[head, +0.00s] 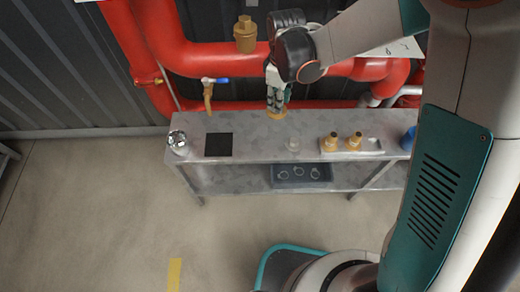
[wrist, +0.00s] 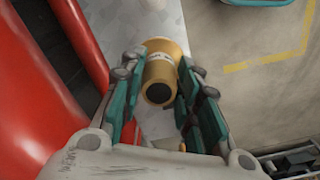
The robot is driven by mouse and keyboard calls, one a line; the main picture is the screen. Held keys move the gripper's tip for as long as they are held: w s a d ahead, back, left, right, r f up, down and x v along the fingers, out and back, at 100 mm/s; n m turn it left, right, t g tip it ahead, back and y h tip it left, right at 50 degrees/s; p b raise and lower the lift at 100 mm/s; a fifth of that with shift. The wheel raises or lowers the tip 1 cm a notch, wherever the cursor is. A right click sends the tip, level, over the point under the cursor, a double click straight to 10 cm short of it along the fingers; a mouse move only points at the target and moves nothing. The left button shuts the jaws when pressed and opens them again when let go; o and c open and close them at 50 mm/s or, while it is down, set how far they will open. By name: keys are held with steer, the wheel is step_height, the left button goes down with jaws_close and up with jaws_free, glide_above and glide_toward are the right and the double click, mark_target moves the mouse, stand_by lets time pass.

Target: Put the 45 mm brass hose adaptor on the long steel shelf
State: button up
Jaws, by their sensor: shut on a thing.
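My gripper (head: 277,100) is shut on a brass hose adaptor (head: 277,114), which shows as a small gold end below the fingers. In the wrist view the adaptor (wrist: 160,75) sits between the two teal-padded fingers of my gripper (wrist: 155,95), its dark round opening facing the camera. Its size marking is not readable. The long steel shelf (head: 255,150) runs below; the adaptor appears over the back part of its top, and its height above it is hard to tell.
On the shelf top are a shiny metal jar (head: 178,142), a black square (head: 218,145), a clear glass piece (head: 293,145), and a pale tray with two brass fittings (head: 354,141). A blue cup (head: 409,138) is at right. Red pipes (head: 210,60) run behind.

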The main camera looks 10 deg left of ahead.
steer(key=s+a+f+n, duration=0.1)
steer(key=s+a+n, duration=0.15)
steer(key=a, duration=0.25)
steer(key=shift+w+d+f+b, duration=0.15)
steer(key=shift+f+b, duration=1.8)
steer(key=shift+f, duration=2.9)
steer(key=shift+w+a+f+b, duration=0.1)
steer(key=shift+w+f+b, duration=0.15)
steer(key=shift+f+b, duration=3.15)
step_height(320, 180, down, 3)
steer(key=p, duration=0.3)
steer(key=o, duration=1.2)
step_height(320, 180, up, 12)
steer(key=p, duration=0.4)
steer(key=shift+r, duration=0.1)
